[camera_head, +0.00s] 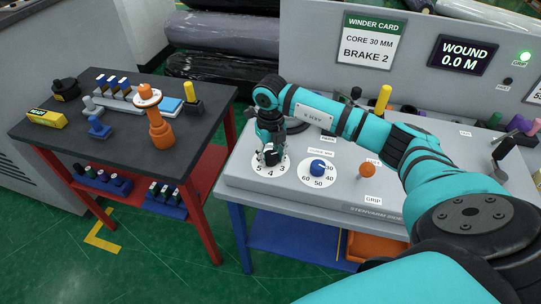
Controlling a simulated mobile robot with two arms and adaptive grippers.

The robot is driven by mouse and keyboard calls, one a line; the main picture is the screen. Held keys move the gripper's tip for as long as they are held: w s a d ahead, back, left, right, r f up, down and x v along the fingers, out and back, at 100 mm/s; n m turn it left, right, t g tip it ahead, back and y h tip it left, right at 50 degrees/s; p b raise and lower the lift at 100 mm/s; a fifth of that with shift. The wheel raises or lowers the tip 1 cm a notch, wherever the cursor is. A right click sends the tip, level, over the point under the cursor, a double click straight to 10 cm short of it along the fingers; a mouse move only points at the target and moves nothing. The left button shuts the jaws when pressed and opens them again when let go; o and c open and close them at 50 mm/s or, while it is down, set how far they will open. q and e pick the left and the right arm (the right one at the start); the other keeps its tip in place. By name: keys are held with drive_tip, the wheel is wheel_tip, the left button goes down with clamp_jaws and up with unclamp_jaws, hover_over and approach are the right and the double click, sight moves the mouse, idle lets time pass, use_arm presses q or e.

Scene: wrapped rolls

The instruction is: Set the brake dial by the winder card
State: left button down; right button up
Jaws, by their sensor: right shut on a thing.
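The winder card (371,40) on the grey back panel reads core 30 mm, brake 2. My right gripper (270,154) points down at the left of the machine top and is shut on the knob of the brake dial (270,173). To the right is a second dial (318,181) with a blue knob and numbers including 30, 40, 50 and 60. My left gripper is not in view.
An orange ball knob (367,170) stands right of the blue knob, with a grip label (373,199) in front. A display (463,55) reads wound 0.0 m beside a lit green lamp (525,57). A dark table (75,145) with tools stands left, across a gap.

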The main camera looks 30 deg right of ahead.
sight(270, 155)
drive_tip(key=shift+r+m, duration=0.1)
drive_tip(key=shift+m, duration=0.2)
idle(0.4)
drive_tip(key=o, duration=1.2)
wheel_tip(270, 155, up, 12)
